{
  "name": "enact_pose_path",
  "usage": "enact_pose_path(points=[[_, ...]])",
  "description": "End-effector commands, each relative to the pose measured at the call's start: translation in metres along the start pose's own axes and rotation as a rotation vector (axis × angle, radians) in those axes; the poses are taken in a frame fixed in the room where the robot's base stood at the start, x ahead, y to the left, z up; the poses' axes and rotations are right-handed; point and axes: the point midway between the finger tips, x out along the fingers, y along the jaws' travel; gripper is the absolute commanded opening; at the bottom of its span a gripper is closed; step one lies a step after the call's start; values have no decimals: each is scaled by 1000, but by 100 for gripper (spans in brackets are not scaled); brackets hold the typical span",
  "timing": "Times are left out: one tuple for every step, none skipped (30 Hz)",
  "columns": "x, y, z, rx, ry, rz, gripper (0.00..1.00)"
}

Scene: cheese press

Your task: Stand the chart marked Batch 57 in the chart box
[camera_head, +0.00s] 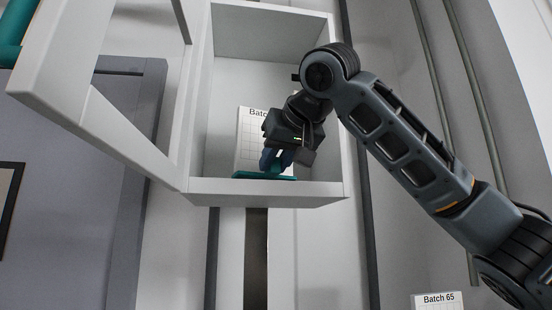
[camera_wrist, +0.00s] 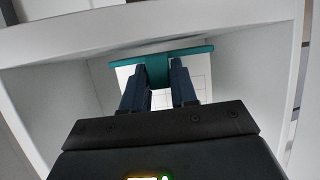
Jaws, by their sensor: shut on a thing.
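A white chart (camera_head: 249,148) stands upright inside a white open-fronted chart box (camera_head: 262,192) on the wall. Its printed label begins "Batc"; the rest is hidden behind my gripper. A teal strip (camera_head: 248,175) runs along the chart's lower edge, close to the box floor. My gripper (camera_head: 272,160) reaches into the box and is shut on the chart's teal part. In the wrist view the two dark fingers (camera_wrist: 158,84) close on a teal tab (camera_wrist: 157,68) below the teal strip, with the white gridded sheet (camera_wrist: 196,80) behind them.
The box's framed door (camera_head: 125,140) stands open to the left. Another chart labelled Batch 65 (camera_head: 438,300) shows at the bottom right. Thin pipes (camera_head: 478,130) run along the right wall. The box walls stand close on both sides of my gripper.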

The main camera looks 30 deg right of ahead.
Motion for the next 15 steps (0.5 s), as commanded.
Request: enact_pose_path(points=[[0,0,0,0,1,0,0],[0,0,0,0,1,0,0],[0,0,0,0,1,0,0],[0,0,0,0,1,0,0],[0,0,0,0,1,0,0],[0,0,0,1,1,0,0],[0,0,0,1,1,0,0],[0,0,1,1,1,0,0],[0,0,1,1,1,0,0],[0,0,2,1,1,0,0],[1,0,2,1,1,0,0],[1,0,3,1,1,0,0],[1,0,3,1,1,0,0],[1,0,4,1,1,0,0],[2,0,5,1,1,0,0]])
